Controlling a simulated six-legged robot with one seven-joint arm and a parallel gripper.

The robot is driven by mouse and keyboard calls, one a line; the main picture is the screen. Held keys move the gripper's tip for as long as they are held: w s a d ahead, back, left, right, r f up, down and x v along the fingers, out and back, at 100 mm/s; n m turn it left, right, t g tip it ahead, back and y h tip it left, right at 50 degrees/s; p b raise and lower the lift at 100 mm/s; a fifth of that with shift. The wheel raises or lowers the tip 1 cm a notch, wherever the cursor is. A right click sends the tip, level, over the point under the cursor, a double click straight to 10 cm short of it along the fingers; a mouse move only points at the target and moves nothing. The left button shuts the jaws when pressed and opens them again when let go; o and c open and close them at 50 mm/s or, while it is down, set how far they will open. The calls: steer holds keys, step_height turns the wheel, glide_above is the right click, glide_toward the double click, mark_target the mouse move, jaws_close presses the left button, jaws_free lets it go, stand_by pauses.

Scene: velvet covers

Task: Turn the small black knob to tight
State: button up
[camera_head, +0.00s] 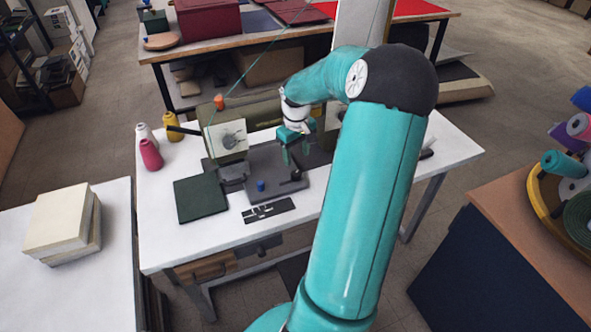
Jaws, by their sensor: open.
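An olive-green machine (262,117) stands on the white table, with a pale square plate (229,128) on its left end. A dark round part on that plate may be the small black knob (231,140), but it is too small to tell its setting. My gripper (295,153), with teal fingers, is open and empty, pointing down over the right part of the machine's grey base. It is to the right of the plate and apart from it. A small black piece (293,178) stands on the base below my gripper. My arm hides the machine's right side.
An orange spool (219,102) tops the machine. A side table (531,217) stands at right.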

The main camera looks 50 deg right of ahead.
mark_target(296, 173)
step_height(296, 173, down, 8)
steer(key=shift+r, duration=0.2)
steer(key=shift+w, duration=0.1)
steer(key=c, duration=1)
